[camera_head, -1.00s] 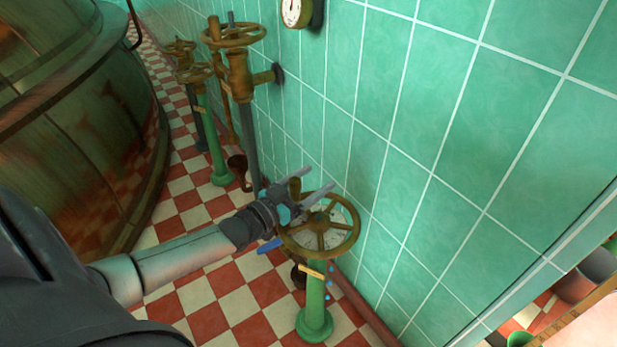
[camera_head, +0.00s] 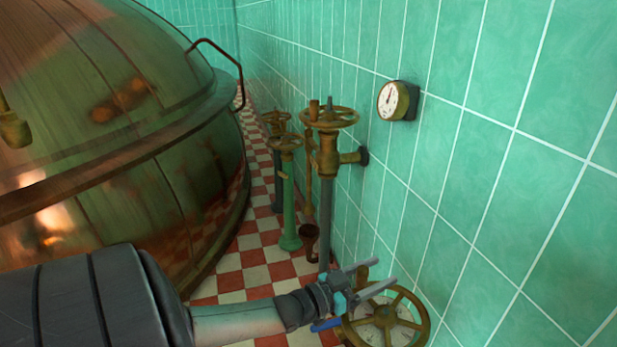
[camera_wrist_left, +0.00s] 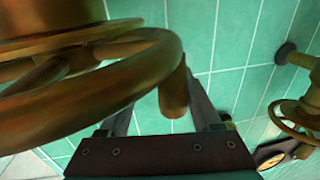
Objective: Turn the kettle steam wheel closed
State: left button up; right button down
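A brass-coloured spoked handwheel (camera_head: 423,330) stands nearest to me, low by the tiled wall, with a pale dial face under its spokes. Its lower part is cut off by the bottom edge. My left gripper (camera_head: 377,276) is at the far upper-left side of this wheel, with its two fingers apart and pointing right toward the wall. In the left wrist view the wheel's rim (camera_wrist_left: 90,95) fills the left side. A peg handle (camera_wrist_left: 173,95) of the wheel hangs in the gap between the open fingers; I cannot tell whether they touch it. My right gripper is not in view.
A large copper kettle (camera_head: 130,130) fills the left. A gauge (camera_head: 393,100) is on the wall. Checkered floor (camera_head: 250,265) lies between kettle and pipes.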

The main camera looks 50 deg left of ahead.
pick_arm(q)
jog(key=s+a+p, duration=0.3)
jog(key=s+a, duration=0.6)
jog(key=s, duration=0.3)
jog(key=shift+a, duration=0.2)
dwell(0.9)
jog(key=shift+s, duration=0.1)
dwell(0.4)
jog(key=p+v, duration=0.3)
jog(key=v, duration=1.2)
jog(key=shift+s, duration=0.1)
jog(key=shift+c, duration=0.2)
